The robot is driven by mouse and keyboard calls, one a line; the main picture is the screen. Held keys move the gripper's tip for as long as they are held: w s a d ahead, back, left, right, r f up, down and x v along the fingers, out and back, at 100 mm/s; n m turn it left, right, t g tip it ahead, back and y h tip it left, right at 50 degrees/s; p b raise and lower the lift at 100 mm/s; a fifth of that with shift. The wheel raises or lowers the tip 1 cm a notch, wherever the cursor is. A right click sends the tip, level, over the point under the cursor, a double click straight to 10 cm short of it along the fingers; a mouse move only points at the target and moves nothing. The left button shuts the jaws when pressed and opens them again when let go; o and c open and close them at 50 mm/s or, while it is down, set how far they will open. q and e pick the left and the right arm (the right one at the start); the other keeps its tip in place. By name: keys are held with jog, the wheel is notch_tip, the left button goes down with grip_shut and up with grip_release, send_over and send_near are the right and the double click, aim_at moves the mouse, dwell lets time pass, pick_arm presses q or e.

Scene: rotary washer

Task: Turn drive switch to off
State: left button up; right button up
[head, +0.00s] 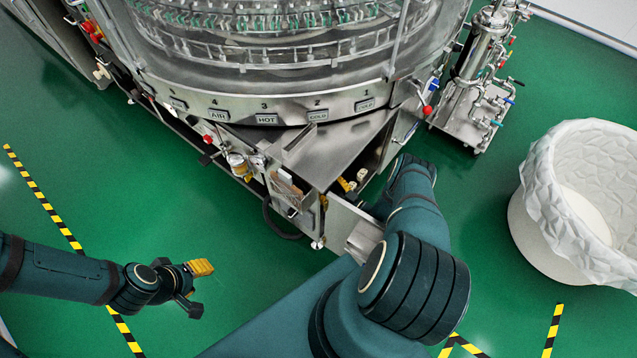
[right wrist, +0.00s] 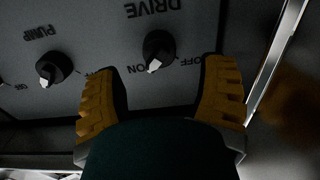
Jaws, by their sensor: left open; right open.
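The drive switch (right wrist: 158,50) is a round black knob on a grey panel under the inverted word DRIVE. Its white pointer faces down-left in the right wrist view, toward the ON label; OFF is on its right. My right gripper (right wrist: 165,78) is open, its yellow fingers to either side and below the knob in that picture. I cannot tell whether they touch it. In the head view the right arm reaches to the washer's corner, where the switch panel cannot be seen. My left gripper (head: 200,288) is open and empty over the green floor, away from the washer.
A pump switch (right wrist: 54,68), a similar black knob, sits left of the drive switch. A metal edge (right wrist: 277,60) runs right of the panel. The rotary washer (head: 262,108) fills the top of the head view. A white lined bin (head: 540,225) stands at right.

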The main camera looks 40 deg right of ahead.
jog(key=shift+x, duration=2.05)
jog(key=c, duration=1.2)
